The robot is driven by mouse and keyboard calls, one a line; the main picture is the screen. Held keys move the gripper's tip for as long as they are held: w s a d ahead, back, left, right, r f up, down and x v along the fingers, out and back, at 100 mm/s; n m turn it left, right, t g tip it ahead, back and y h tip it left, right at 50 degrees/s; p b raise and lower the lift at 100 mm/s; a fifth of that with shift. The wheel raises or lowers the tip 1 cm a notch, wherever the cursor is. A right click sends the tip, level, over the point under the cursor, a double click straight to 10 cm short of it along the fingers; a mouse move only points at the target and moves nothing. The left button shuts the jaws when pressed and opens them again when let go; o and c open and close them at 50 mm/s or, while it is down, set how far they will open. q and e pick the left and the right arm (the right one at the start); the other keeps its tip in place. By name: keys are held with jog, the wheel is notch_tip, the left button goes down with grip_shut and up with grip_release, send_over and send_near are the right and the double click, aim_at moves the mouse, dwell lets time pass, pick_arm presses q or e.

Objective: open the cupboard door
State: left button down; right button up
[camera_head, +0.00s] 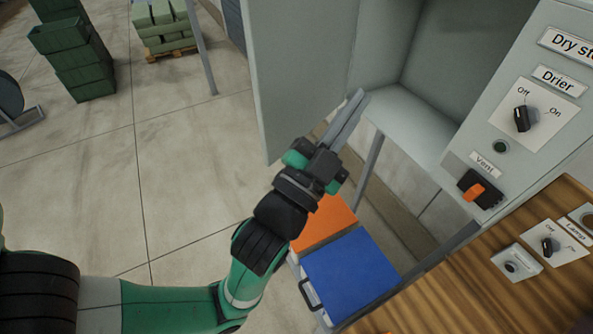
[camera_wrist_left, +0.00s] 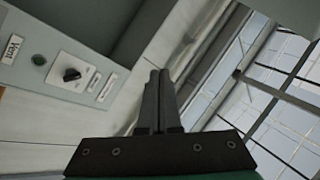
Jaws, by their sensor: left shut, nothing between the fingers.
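The cupboard (camera_head: 462,52) is pale grey-green, and its inside shows as an open, empty-looking space. Its door (camera_head: 298,70) stands swung out to the left, with its flat face toward the left side of the head view. My left gripper (camera_head: 357,98) is shut and empty. Its fingertips are at the lower part of the opening, between the door and the cupboard's inside. I cannot tell whether they touch the door. The shut fingers also show in the left wrist view (camera_wrist_left: 158,80). My right gripper is not in view.
The panel right of the opening carries a Drier knob (camera_head: 521,118) and an orange Vent switch (camera_head: 474,191). A wooden worktop (camera_head: 450,292) lies at lower right. A blue case (camera_head: 350,272) and an orange one (camera_head: 325,222) are below my arm.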

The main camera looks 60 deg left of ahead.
pick_arm(q)
jog(key=s+a+f+m+g+y+b, duration=0.1)
jog(key=s+a+f+m+g, duration=0.2)
jog(key=f, duration=0.6)
jog(key=s+a+f+m+g, duration=0.1)
jog(key=s+f+m+g, duration=0.1)
jog(key=s+f, duration=0.5)
jog(key=s+a+f+m+g+y+b, duration=0.1)
jog(key=s+a+f+m+g, duration=0.15)
jog(key=f, duration=0.85)
jog(key=w+a+p, duration=0.5)
jog(key=w+a, duration=0.1)
jog(key=a, duration=0.3)
jog(key=shift+a+t, duration=0.3)
jog(key=shift+t, duration=0.05)
jog(key=shift+r, duration=0.1)
